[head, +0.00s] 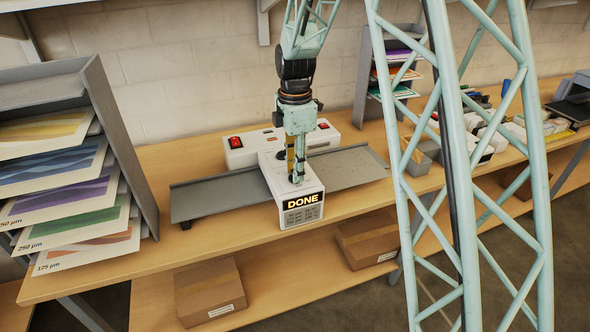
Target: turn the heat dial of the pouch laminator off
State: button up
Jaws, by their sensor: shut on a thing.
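My gripper (296,178) points down onto the top of the front block, just behind the display. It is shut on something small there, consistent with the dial. The fingers hide the dial, so its setting cannot be read.
A white housing with red switches (235,142) stands behind the front block. A sheet rack (125,150) is at the left. Cartons (208,290) sit on the lower shelf. The wooden bench (110,260) is bare in front of the left tray.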

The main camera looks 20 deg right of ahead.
jog(key=o, duration=0.9)
jog(key=shift+r, duration=0.1)
notch_tip(320, 180, up, 12)
jog(key=shift+f, duration=0.1)
dwell(0.5)
dwell(0.4)
